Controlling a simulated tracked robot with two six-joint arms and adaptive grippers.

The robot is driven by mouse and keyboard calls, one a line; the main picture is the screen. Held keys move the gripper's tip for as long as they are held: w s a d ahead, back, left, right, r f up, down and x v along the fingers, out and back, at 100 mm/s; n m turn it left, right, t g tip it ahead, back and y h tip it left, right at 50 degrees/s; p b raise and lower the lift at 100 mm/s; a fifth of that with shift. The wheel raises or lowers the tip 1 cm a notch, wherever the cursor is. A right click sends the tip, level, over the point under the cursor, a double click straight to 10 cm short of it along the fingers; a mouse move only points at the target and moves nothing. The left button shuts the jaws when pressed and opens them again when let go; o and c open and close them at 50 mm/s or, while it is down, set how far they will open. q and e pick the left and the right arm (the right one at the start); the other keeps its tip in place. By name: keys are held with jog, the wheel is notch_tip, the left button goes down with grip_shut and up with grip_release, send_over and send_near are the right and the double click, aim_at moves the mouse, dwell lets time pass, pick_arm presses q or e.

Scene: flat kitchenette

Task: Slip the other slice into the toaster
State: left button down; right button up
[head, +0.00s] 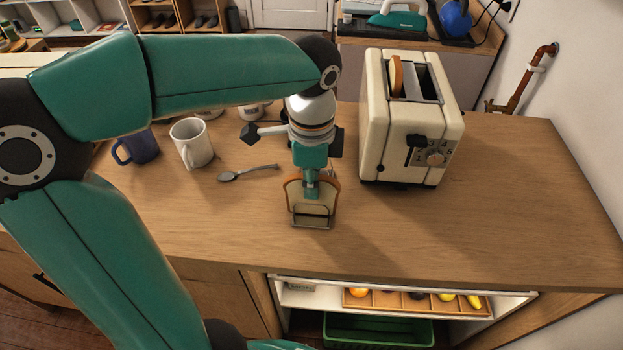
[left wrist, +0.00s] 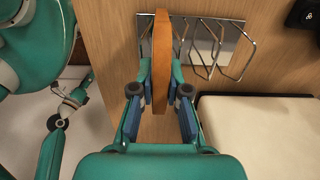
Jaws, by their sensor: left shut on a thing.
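A slice of bread (head: 313,206) with a brown crust is pinched by my left gripper (head: 311,186), low over the counter at the wire rack (head: 312,226). In the left wrist view the slice (left wrist: 161,50) stands upright, edge-on, between the fingers of the left gripper (left wrist: 160,98). The rack (left wrist: 205,45) shows beside and partly behind it; I cannot tell whether the slice is clear of it. The cream toaster (head: 410,125) stands to the right. Another slice (head: 397,75) stands in its left slot; the right slot looks empty. My right gripper is not in view.
A white mug (head: 191,144), a blue mug (head: 137,147) and a spoon (head: 247,173) lie left of the rack. More mugs stand partly hidden behind my arm. The counter (head: 520,205) is clear right of the toaster. A shelf with fruit (head: 415,299) is below the front edge.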

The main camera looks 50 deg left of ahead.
pick_arm(q)
jog(key=c, duration=1.1)
grip_release()
notch_tip(320, 180, up, 8)
jog(key=p, duration=0.7)
